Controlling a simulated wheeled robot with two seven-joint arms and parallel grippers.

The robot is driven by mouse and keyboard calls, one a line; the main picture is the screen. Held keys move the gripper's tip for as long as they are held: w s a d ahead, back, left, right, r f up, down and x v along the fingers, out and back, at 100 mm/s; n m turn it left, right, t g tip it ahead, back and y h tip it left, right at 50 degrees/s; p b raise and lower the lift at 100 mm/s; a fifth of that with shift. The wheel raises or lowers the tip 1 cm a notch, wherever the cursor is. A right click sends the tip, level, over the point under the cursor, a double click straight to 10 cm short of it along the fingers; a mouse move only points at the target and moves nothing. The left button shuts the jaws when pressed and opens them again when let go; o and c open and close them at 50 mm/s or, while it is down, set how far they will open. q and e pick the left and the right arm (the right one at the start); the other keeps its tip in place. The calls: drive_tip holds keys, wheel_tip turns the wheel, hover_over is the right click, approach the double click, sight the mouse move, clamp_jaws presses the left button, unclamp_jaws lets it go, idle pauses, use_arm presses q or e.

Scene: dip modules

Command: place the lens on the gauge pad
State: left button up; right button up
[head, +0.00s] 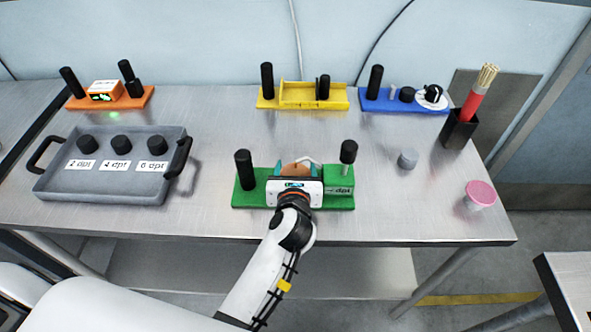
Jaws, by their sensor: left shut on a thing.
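My left gripper (296,182) is at the green fixture (249,201), near the table's front edge. It is shut on a tan, rounded piece (296,169), which looks like the lens. The gripper body hides most of this piece, and I cannot tell whether it touches the fixture. The green fixture has two black posts and a label ending in "dpt". No gauge pad can be made out for certain. An orange unit (133,101) with a lit green display stands at the back left. My right gripper is not in view.
A grey tray (60,187) with several black knobs stands at the left. A yellow fixture (290,96), a blue fixture (385,101) and a black holder (459,131) line the back.

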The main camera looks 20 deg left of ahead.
sight(296, 174)
use_arm(q)
drive_tip(key=o, duration=0.7)
drive_tip(key=shift+f, duration=0.2)
drive_tip(key=shift+c, duration=0.2)
drive_tip(key=shift+r, duration=0.15)
drive_tip(key=shift+s+r, duration=0.1)
drive_tip(key=shift+s, duration=0.1)
drive_tip(key=b+v, duration=0.1)
drive_tip(key=v, duration=0.5)
drive_tip(key=shift+s+d, duration=0.1)
drive_tip(key=shift+s, duration=0.1)
drive_tip(key=shift+s+d+r, duration=0.1)
drive_tip(key=shift+s+r, duration=0.05)
drive_tip(key=shift+s, duration=0.15)
drive_tip(key=shift+r, duration=0.1)
